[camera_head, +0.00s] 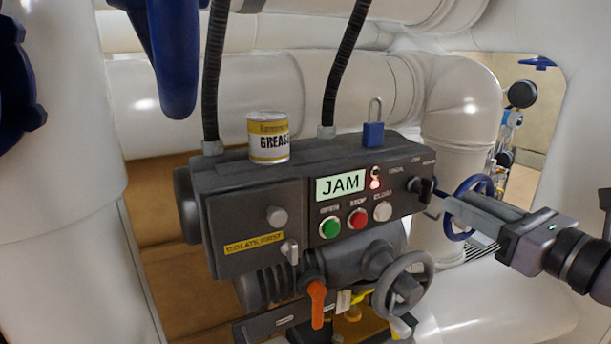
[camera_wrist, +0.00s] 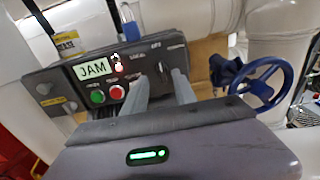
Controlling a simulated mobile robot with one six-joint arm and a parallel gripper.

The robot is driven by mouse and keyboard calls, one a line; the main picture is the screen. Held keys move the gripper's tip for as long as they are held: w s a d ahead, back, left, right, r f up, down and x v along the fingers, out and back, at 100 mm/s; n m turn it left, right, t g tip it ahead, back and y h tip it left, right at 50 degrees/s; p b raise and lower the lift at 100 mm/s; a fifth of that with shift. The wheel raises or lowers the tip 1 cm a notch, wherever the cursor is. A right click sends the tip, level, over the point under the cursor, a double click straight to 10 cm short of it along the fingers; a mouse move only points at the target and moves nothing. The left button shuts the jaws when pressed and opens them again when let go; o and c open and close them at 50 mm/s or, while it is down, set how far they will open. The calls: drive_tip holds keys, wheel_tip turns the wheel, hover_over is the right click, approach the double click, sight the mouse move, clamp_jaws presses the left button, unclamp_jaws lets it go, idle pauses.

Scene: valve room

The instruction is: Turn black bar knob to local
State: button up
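The black bar knob (camera_head: 414,185) is at the right end of the dark grey actuator box's front panel. Small labels sit above it; one to its left appears to read LOCAL. My gripper (camera_head: 443,199) reaches in from the right with its fingertips close to the knob. In the wrist view, my gripper (camera_wrist: 160,80) has its two fingers apart, with the knob (camera_wrist: 164,72) seen in the gap between them. I cannot tell whether either finger touches it. The knob's exact bar angle is hard to read.
The panel has a JAM display (camera_head: 340,186), green button (camera_head: 330,228), red button (camera_head: 358,219) and white button (camera_head: 382,212). A grease can (camera_head: 268,138) and blue padlock (camera_head: 373,134) stand on top. A grey handwheel (camera_head: 404,288) is below; a blue handwheel (camera_head: 470,207) is behind my gripper.

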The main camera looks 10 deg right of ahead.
sight(432, 187)
drive_tip(key=x, duration=0.7)
drive_tip(key=shift+f, duration=0.1)
drive_tip(key=shift+d, duration=0.1)
clamp_jaws()
